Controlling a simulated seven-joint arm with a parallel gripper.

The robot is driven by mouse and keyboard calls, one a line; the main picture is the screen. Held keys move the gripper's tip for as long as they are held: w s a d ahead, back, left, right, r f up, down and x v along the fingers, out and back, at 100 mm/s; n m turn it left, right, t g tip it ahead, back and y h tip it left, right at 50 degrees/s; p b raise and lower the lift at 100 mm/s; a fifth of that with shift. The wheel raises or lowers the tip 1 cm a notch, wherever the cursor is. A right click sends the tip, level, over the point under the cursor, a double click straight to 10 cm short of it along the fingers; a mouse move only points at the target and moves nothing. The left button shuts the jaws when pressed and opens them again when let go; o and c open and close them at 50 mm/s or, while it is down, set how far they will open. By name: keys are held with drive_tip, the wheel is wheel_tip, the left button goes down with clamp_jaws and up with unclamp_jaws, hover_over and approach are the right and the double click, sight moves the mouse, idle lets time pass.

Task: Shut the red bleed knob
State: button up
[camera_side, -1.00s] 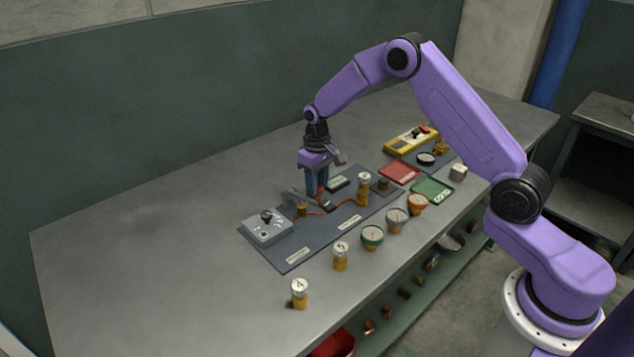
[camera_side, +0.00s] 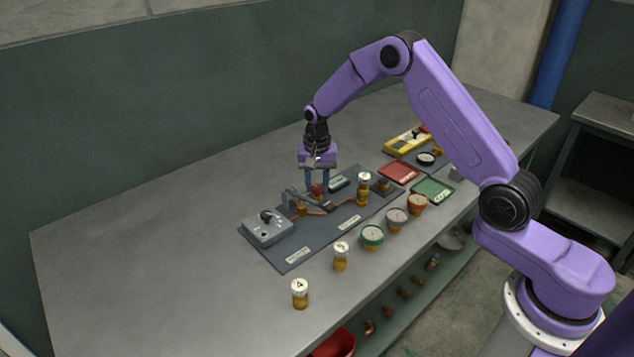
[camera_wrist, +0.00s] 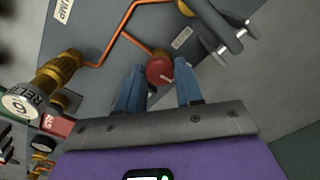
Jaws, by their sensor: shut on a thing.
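The red bleed knob (camera_side: 317,189) stands on the grey panel (camera_side: 285,258), towards its back edge. In the wrist view the knob (camera_wrist: 159,72) is a round red cap with a small pale mark, at the end of a copper pipe. My gripper (camera_side: 318,191) points straight down over it. The fingers partly hide the knob in the side view.
A grey box with a black knob (camera_side: 267,228) sits at the panel's left end. A grey clamp-like part (camera_wrist: 220,30) is close beside my fingers. Several gauges and canisters line the front; the table's left is clear.

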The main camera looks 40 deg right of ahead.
sight(317, 187)
drive_tip(key=shift+m, duration=0.5)
drive_tip(key=o, duration=1)
drive_tip(key=shift+o, duration=0.2)
drive_tip(key=shift+r, duration=0.15)
wheel_tip(317, 187, up, 17)
drive_tip(key=shift+a+r, duration=0.1)
